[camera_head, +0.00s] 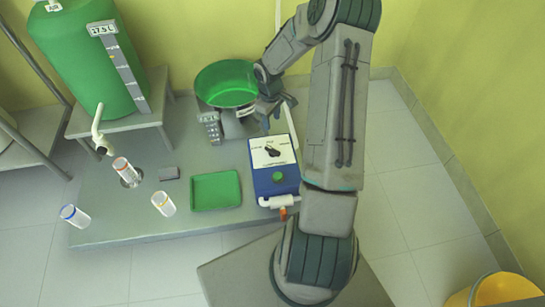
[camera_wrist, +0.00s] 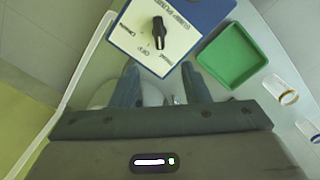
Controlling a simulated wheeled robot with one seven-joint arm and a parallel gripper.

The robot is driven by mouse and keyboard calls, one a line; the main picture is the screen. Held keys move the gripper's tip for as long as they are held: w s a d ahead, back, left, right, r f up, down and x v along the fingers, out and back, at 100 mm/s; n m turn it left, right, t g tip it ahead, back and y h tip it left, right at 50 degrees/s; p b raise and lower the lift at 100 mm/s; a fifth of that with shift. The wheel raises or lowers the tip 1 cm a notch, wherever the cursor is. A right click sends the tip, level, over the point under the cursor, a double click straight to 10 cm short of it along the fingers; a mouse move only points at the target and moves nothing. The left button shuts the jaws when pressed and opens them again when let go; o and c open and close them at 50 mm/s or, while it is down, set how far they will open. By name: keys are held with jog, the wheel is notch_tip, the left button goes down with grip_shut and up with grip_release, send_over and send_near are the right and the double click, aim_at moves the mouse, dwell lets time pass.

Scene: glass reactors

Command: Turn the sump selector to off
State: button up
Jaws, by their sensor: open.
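The sump selector is a black knob (camera_head: 272,151) on the white top plate (camera_head: 269,162) of a blue box (camera_head: 265,184). In the wrist view the knob (camera_wrist: 158,32) is long and narrow and lies almost upright in the picture, with small labels around it, one reading OFF. I cannot tell for sure which label it points at. My gripper (camera_head: 267,118) is just behind the box in the head view. In the wrist view its fingers (camera_wrist: 160,68) are apart and empty, and the knob lies beyond the fingertips, not between them.
A green bowl (camera_head: 226,84) on a scale-like device stands behind. A white pipe (camera_head: 277,201) with an orange end runs along the box's front. A yellow bucket (camera_head: 494,291) stands lower right.

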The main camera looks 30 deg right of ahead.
jog(key=b, duration=0.1)
send_over(273, 149)
notch_tip(273, 149, down, 5)
notch_tip(273, 149, down, 14)
jog(key=b, duration=0.6)
jog(key=shift+r, duration=0.25)
grip_shut()
